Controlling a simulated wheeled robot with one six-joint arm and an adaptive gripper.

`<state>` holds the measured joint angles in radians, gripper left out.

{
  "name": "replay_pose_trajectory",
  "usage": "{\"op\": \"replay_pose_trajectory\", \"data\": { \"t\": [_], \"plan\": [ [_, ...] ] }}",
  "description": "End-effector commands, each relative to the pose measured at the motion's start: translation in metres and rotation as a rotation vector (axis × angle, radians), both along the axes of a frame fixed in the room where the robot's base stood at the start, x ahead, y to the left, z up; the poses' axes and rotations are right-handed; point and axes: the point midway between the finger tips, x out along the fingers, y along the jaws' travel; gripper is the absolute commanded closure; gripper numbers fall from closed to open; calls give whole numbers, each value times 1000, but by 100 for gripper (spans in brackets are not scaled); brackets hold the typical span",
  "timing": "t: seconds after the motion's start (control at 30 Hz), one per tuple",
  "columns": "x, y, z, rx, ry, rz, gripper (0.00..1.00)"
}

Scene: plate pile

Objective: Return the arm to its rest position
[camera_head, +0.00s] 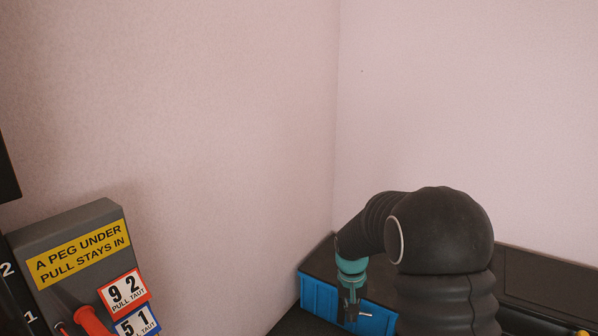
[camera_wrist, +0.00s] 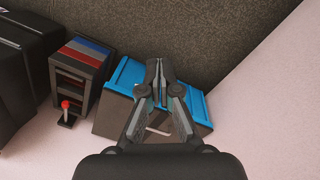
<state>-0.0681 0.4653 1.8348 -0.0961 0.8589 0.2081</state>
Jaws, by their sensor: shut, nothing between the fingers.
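My arm rises at the lower right of the head view and bends down to the left, ending in a teal wrist ring. My gripper (camera_head: 350,302) hangs below it, in front of a blue box (camera_head: 318,296). In the wrist view my gripper (camera_wrist: 160,68) has its fingers together with nothing between them. There the blue box (camera_wrist: 118,98) lies behind the fingers, which hide part of it. I cannot tell how far the fingertips are from the box. No plates show in either view.
A grey panel (camera_head: 82,215) with a yellow sign, number tags and a red handle (camera_head: 92,321) stands at lower left. The wrist view shows a dark rack (camera_wrist: 78,75) with red and blue strips, and a red-knobbed lever (camera_wrist: 66,106). Pink walls (camera_head: 460,100) meet behind.

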Motion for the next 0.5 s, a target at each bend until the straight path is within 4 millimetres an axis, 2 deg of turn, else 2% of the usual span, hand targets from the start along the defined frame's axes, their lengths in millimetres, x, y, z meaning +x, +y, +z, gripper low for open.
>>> {"op": "replay_pose_trajectory", "data": {
  "t": [0.03,0.1,0.3,0.5],
  "plan": [
    [-15,-1,22,5,-8,13,100],
    [-34,-3,42,13,-15,32,100],
    [-90,-6,95,31,-46,78,100],
    [-144,-9,140,45,-92,109,100]
  ]
}}
